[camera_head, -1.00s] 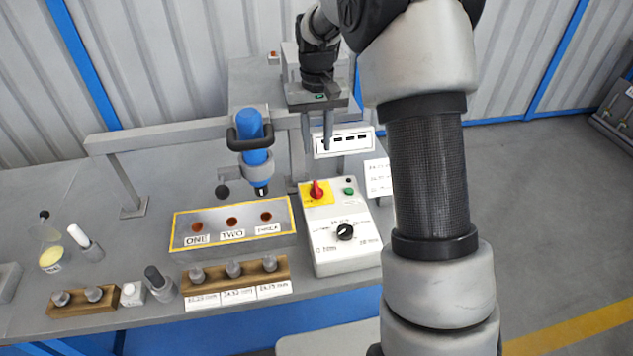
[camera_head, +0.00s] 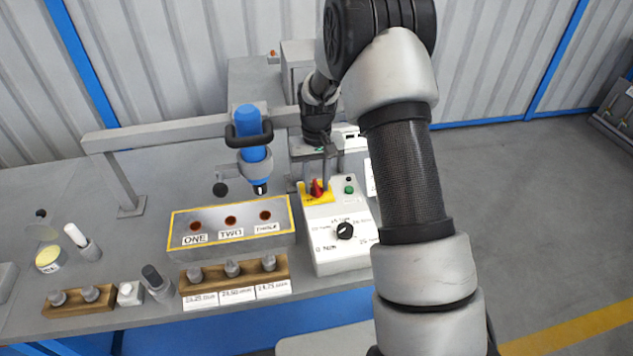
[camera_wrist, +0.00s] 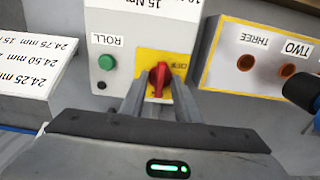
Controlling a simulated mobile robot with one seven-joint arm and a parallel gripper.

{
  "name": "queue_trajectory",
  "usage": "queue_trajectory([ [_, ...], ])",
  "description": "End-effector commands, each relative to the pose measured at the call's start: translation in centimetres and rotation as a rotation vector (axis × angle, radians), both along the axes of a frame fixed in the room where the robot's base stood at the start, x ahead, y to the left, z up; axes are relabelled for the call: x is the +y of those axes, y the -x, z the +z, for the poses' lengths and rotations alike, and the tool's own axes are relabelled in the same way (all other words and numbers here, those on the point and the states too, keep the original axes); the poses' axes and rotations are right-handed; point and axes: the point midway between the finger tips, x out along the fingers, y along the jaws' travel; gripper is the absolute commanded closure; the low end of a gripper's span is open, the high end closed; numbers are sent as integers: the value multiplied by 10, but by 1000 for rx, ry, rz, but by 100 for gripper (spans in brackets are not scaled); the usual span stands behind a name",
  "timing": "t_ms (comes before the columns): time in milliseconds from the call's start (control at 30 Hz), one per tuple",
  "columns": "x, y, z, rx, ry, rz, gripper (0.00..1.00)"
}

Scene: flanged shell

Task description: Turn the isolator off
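The isolator is a red rotary knob (camera_head: 317,187) on a yellow plate (camera_head: 319,199) at the top left of the white control box (camera_head: 340,258). In the wrist view the red knob (camera_wrist: 160,77) has its grip upright in the picture, with an upside-down label, seemingly "OFF", beside it on the yellow plate (camera_wrist: 173,58). My gripper (camera_wrist: 159,88) is open, with one finger on each side of the knob. I cannot tell whether either finger touches it. In the head view my gripper (camera_head: 325,180) is at the knob and partly covers it.
A green button (camera_wrist: 106,62) marked ROLL sits beside the isolator. A black dial (camera_head: 344,231) is lower on the box. The grey block marked ONE, TWO, THREE (camera_head: 232,246) and a blue tool (camera_head: 251,135) stand to the left. Pegs in wooden racks (camera_head: 235,282) line the front.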

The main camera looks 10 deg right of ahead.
Motion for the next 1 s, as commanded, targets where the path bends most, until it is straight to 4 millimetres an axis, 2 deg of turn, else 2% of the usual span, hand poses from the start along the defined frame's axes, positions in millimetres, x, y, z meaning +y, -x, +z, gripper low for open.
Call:
queue_trajectory([
  [100,0,0,0,0,0,0,71],
  [300,0,0,0,0,0,0,100],
  [667,0,0,0,0,0,36,100],
  [1000,0,0,1,-1,0,251,100],
])
